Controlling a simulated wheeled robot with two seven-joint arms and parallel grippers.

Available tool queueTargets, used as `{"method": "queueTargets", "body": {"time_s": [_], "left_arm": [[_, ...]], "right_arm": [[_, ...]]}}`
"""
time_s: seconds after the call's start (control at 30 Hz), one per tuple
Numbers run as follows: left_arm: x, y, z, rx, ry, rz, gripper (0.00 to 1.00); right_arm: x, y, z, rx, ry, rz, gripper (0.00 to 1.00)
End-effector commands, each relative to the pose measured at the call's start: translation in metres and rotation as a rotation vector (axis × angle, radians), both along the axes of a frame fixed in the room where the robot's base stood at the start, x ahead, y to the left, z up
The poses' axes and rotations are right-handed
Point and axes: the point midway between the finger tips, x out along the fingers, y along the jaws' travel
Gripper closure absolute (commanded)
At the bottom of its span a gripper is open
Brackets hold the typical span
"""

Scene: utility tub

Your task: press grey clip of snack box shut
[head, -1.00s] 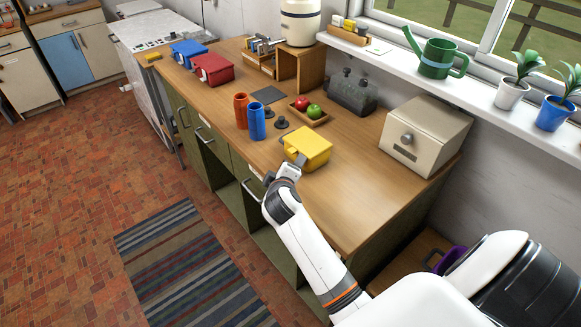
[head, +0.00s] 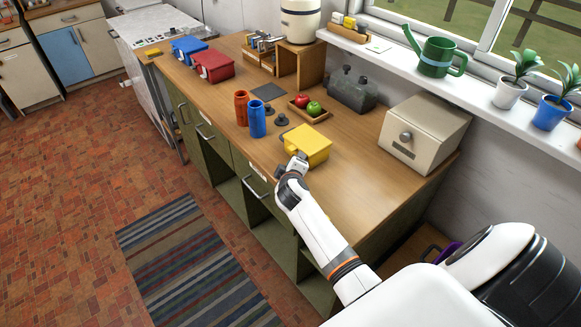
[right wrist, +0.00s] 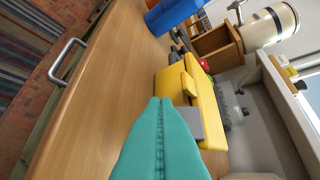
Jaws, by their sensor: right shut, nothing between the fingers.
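The yellow snack box (head: 308,145) sits on the wooden counter, and it also shows in the right wrist view (right wrist: 207,98). Its grey clip (right wrist: 190,122) is on the side facing my gripper, partly hidden behind my teal fingers. A yellow clip (right wrist: 190,84) is on the same side, farther along. My right gripper (head: 299,161) is at the box's near side; its fingers are shut together and empty, with the tips (right wrist: 160,101) right by the grey clip. I cannot tell whether they touch it. My left gripper is not in view.
Blue (head: 257,119) and orange (head: 241,108) cylinders stand left of the box. A tray with apples (head: 314,109) is behind it, and a cream bread box (head: 424,133) is to the right. The counter in front of the bread box is clear.

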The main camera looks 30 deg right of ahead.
Motion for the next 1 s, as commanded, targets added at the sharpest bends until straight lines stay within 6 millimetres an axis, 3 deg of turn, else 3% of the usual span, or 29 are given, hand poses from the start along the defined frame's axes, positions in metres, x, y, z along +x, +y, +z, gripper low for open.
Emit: {"method": "queueTargets", "body": {"time_s": [0.2,0.4,1.0], "left_arm": [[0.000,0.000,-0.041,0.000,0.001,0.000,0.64],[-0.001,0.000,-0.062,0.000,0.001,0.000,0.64],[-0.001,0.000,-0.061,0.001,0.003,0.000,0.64]], "right_arm": [[0.000,0.001,-0.019,-0.125,-0.012,0.001,1.00],[0.000,-0.001,-0.023,-0.222,-0.022,0.000,1.00],[0.001,-0.004,-0.021,-0.226,-0.021,0.000,1.00]]}}
